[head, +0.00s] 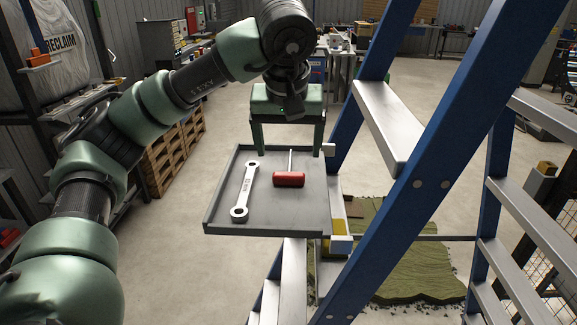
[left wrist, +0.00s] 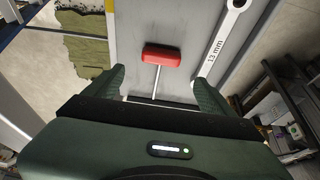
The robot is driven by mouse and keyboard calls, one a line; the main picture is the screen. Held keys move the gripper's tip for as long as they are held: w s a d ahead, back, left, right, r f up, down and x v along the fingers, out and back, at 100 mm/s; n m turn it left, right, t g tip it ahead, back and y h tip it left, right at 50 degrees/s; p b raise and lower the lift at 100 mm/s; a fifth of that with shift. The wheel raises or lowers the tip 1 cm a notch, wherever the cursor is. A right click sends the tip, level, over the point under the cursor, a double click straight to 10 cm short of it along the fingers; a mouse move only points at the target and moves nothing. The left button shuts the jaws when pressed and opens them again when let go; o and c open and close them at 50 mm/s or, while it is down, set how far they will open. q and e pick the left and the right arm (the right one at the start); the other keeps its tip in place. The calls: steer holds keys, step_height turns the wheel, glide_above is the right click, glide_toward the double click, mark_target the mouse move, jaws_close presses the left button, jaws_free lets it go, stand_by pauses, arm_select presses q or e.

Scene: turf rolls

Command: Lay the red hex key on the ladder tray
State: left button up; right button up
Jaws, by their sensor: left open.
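The red hex key (head: 288,180) has a red T-handle and a thin metal shaft. It lies on the grey ladder tray (head: 220,218), shaft pointing to the tray's far side. My left gripper (head: 288,148) is open and empty over the tray's far edge, its fingers wide apart. In the left wrist view the red handle (left wrist: 162,56) lies beyond the fingertips, and its shaft runs back between the two fingers, touching neither. My right gripper is in neither view.
A silver 13 mm wrench (head: 245,191) lies on the tray left of the hex key. The blue ladder (head: 430,150) rises close on the tray's right. A green turf piece (head: 420,255) lies on the floor below. The tray's right part is bare.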

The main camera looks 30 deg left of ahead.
arm_select(q)
steer(key=v, duration=0.4)
steer(key=shift+p, duration=0.3)
steer(key=shift+f, duration=0.1)
